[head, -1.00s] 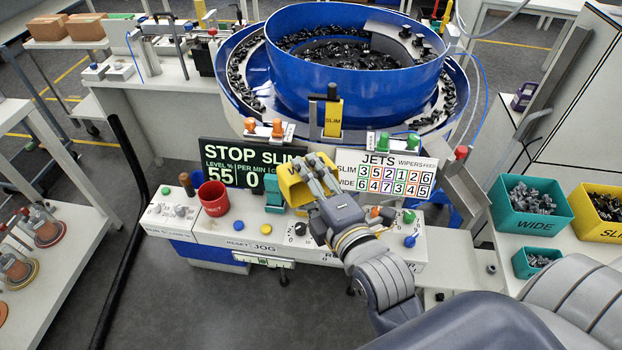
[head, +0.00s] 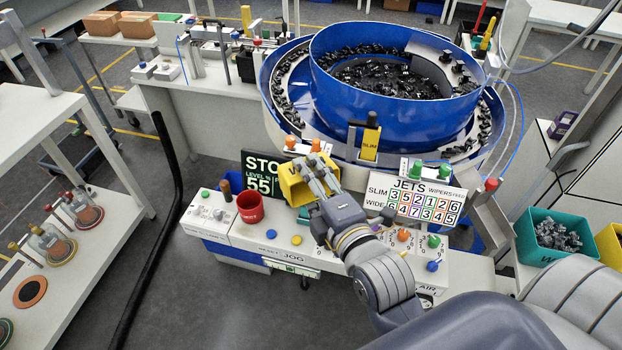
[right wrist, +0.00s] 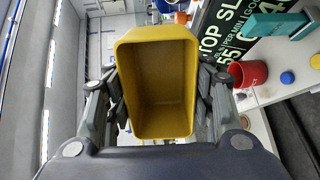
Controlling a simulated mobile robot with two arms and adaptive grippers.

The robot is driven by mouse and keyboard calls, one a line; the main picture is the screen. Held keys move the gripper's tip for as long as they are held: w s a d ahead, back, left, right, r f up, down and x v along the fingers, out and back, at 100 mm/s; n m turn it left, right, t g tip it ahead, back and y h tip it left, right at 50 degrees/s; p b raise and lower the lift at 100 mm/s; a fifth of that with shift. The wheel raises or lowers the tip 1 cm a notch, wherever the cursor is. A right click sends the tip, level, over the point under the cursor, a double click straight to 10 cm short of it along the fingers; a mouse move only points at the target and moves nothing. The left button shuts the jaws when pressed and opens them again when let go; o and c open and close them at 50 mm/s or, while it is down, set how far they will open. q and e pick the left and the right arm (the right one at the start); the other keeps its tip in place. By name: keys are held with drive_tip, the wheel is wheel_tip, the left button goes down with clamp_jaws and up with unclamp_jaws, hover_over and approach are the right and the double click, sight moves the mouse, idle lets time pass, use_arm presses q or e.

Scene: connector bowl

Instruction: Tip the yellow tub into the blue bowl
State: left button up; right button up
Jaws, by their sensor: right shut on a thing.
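The yellow tub (head: 297,190) is held in my right gripper (head: 318,174) in front of the display board, below and left of the blue bowl in the head view. In the right wrist view the tub (right wrist: 160,95) is between the fingers of the right gripper (right wrist: 160,78); its open mouth faces the camera and its inside looks empty. The blue bowl (head: 375,100) stands on the machine behind, with many black parts inside. The tub is apart from the bowl. My left gripper is not in view.
A red cup (head: 250,207) and knobs sit on the control panel. A yellow SLIM tag (head: 370,144) stands at the bowl's front. A teal bin (head: 548,240) of parts is at right.

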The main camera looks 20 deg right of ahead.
wheel_tip(320, 180, up, 9)
drive_tip(key=p, duration=0.8)
drive_tip(key=shift+r, duration=0.2)
drive_tip(key=shift+s+d+f, duration=0.1)
drive_tip(key=shift+f, duration=0.2)
drive_tip(key=shift+f+n+y, duration=0.1)
drive_tip(key=shift+n+y, duration=0.3)
drive_tip(key=shift+d+f+n+g+y, duration=0.3)
drive_tip(key=shift+n+g+y, duration=0.1)
drive_tip(key=shift+g+y, duration=0.25)
drive_tip(key=shift+d+f+n+g+y, duration=0.25)
drive_tip(key=shift+d+n+g+y, duration=0.1)
drive_tip(key=shift+n+y, duration=0.1)
drive_tip(key=shift+s+d+n+g+y, duration=0.3)
drive_tip(key=shift+n+g+y, duration=0.45)
drive_tip(key=shift+g+y, duration=0.05)
drive_tip(key=shift+d+f+n+g, duration=0.1)
drive_tip(key=shift+n+g, duration=0.2)
drive_tip(key=shift+d+y, duration=0.1)
drive_tip(key=shift+y, duration=0.2)
